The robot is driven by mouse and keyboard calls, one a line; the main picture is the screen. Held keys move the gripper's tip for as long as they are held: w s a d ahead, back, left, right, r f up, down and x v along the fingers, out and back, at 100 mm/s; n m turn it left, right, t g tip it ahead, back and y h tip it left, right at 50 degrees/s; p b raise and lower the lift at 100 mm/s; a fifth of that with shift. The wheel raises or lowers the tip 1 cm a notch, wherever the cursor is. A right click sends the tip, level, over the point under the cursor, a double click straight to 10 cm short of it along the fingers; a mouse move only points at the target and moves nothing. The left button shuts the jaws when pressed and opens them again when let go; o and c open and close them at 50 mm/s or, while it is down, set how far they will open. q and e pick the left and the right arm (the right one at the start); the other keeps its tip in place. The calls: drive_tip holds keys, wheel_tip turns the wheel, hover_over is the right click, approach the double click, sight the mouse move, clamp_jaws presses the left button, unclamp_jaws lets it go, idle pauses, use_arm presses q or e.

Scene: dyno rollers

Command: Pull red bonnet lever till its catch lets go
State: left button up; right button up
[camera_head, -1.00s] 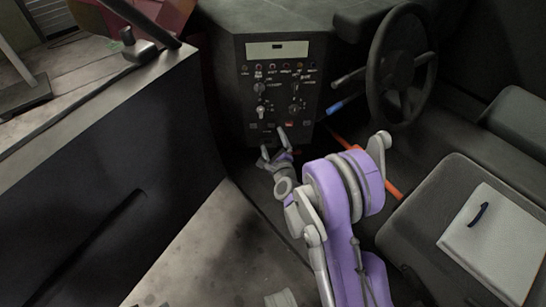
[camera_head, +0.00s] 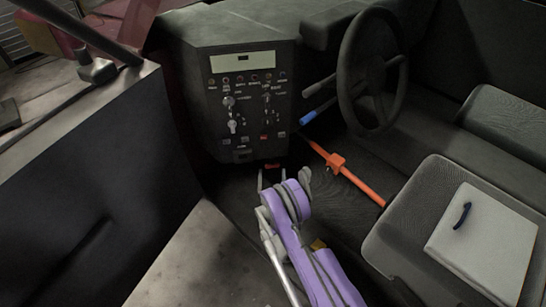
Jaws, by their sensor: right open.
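A small red lever (camera_head: 272,167) shows low under the front edge of the dark dash console. I take it for the bonnet lever. My right gripper (camera_head: 271,180) is just below it in the picture, its fingers pointing up toward it and apart. It looks empty. My purple and grey right arm hides the lower part of the gripper. I cannot tell whether the fingers touch the lever or stand to its sides. The catch is not visible. My left gripper is not in view.
The console (camera_head: 240,105) carries several knobs and switches. An orange-red bar (camera_head: 360,185) with a clamp-like piece slants across the floor to the right, below the steering wheel (camera_head: 374,70). A seat (camera_head: 400,220) with a pale board (camera_head: 487,245) is at right. A dark door panel (camera_head: 90,190) is at left.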

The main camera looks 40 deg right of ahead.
sight(272, 167)
drive_tip(key=b+x, duration=0.1)
drive_tip(key=x, duration=0.5)
drive_tip(key=shift+w+d, duration=0.2)
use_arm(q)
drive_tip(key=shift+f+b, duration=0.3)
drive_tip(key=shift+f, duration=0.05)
use_arm(e)
drive_tip(key=shift+x, duration=0.85)
drive_tip(key=shift+a, duration=0.15)
clamp_jaws()
